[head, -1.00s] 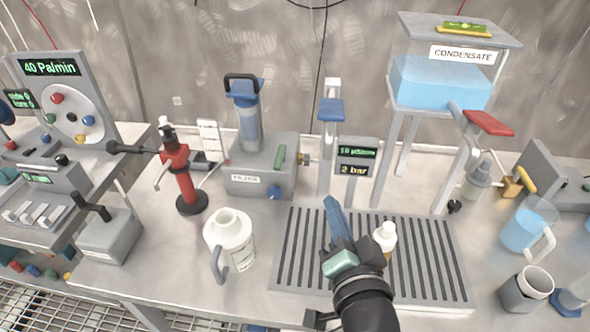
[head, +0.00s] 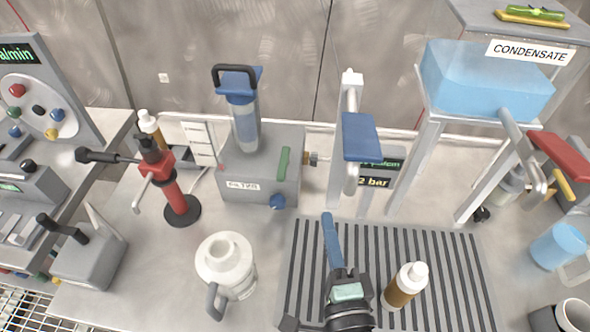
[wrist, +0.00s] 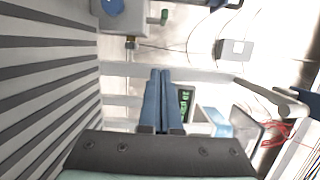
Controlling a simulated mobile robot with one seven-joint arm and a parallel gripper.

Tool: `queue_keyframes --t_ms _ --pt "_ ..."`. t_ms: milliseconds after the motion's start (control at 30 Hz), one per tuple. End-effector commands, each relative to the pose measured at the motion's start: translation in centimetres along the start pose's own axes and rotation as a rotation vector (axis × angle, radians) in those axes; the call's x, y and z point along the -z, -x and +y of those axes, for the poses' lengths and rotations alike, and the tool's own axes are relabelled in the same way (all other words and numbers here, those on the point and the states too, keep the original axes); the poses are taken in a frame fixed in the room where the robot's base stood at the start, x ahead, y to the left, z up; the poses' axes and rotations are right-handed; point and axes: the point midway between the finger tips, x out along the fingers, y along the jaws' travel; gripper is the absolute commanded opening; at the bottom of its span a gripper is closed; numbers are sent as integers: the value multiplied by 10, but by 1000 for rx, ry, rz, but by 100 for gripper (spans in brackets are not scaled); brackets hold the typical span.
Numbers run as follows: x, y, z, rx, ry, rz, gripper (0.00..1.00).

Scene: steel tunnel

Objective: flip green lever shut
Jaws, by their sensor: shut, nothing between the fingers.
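The green lever (head: 283,163) stands upright on the front right of the grey filter housing (head: 235,170) in the head view. It also shows small at the top of the wrist view (wrist: 164,17). My gripper (head: 327,218) is over the slatted grate, to the right of and nearer than the lever, and apart from it. Its blue fingers are together and empty, and they show side by side in the wrist view (wrist: 161,74).
A brown bottle (head: 405,286) stands on the grate (head: 450,290) right of my gripper. A white jug (head: 226,262) stands left of it. A post with a blue paddle (head: 360,137) and a pressure display (head: 374,181) stand behind. A blue knob (head: 277,201) sits below the lever.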

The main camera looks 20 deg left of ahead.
Motion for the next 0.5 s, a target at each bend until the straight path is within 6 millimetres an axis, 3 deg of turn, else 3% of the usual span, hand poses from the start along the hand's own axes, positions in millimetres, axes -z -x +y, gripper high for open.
queue_keyframes --t_ms 267,500 --pt "0 -5 -1 1 2 -2 0" --pt "-1 -42 -4 3 3 -4 0"
